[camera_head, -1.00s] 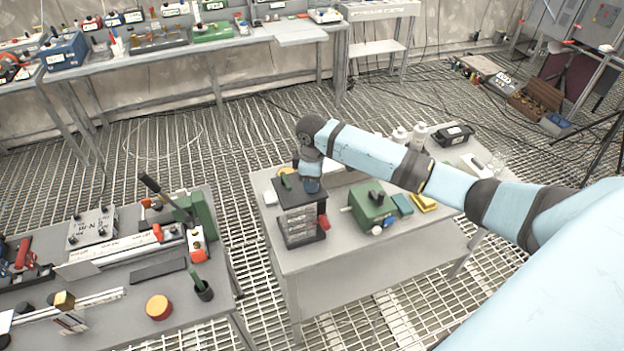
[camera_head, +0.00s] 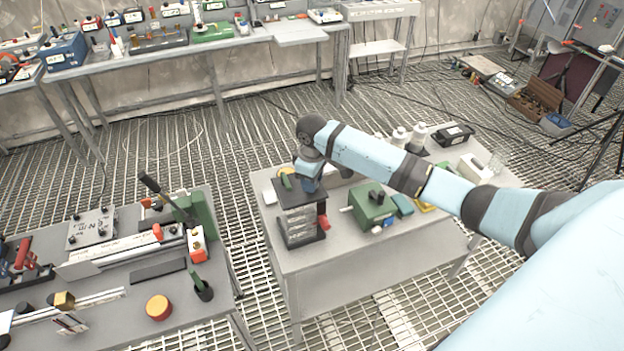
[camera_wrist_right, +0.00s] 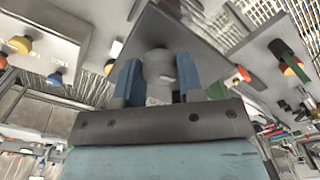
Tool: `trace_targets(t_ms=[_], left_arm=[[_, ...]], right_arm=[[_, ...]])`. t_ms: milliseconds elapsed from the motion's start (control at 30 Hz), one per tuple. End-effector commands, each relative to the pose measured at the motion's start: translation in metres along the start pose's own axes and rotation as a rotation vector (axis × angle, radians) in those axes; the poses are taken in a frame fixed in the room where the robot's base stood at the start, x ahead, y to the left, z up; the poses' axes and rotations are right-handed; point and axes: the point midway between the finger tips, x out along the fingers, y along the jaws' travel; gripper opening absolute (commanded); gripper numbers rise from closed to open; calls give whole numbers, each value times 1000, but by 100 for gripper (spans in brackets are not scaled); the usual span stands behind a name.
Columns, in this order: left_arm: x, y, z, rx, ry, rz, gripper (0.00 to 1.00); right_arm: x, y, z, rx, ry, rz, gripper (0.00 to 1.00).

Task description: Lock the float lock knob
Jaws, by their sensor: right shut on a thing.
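In the right wrist view, the two blue fingers (camera_wrist_right: 158,85) are shut on a pale grey rounded knob (camera_wrist_right: 158,66), one finger on each side. The knob sits against a dark grey plate (camera_wrist_right: 190,40). I take it to be the float lock knob; no label on it is readable. My left gripper is not in view.
A green box (camera_head: 372,207) stands right of the device, under my right arm. White bottles (camera_head: 417,138) stand at the back of the table. A red part (camera_head: 323,222) sticks out at the device's right side. A left bench (camera_head: 120,300) holds several fixtures. The table's front is clear.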

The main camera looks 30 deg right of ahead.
Motion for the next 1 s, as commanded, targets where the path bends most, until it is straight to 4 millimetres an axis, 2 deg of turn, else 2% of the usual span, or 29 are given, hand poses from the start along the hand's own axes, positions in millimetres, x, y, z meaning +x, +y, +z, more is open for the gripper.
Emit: trace_targets(t_ms=[33,67,167,433,567,667,867,1000], left_arm=[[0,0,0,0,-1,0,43],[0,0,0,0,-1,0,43],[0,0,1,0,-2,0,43],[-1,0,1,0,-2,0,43],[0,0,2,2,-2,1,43],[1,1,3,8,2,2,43],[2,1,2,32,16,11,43],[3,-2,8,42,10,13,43]], right_arm=[[-2,2,0,2,2,3,12],[-2,2,0,2,2,3,38],[-2,2,0,1,2,3,61],[-1,0,0,0,1,1,61],[-8,1,-1,-1,3,2,61],[-22,1,-1,-1,4,3,61],[-67,1,-1,-1,6,4,61],[-98,1,-1,-1,6,4,61]])
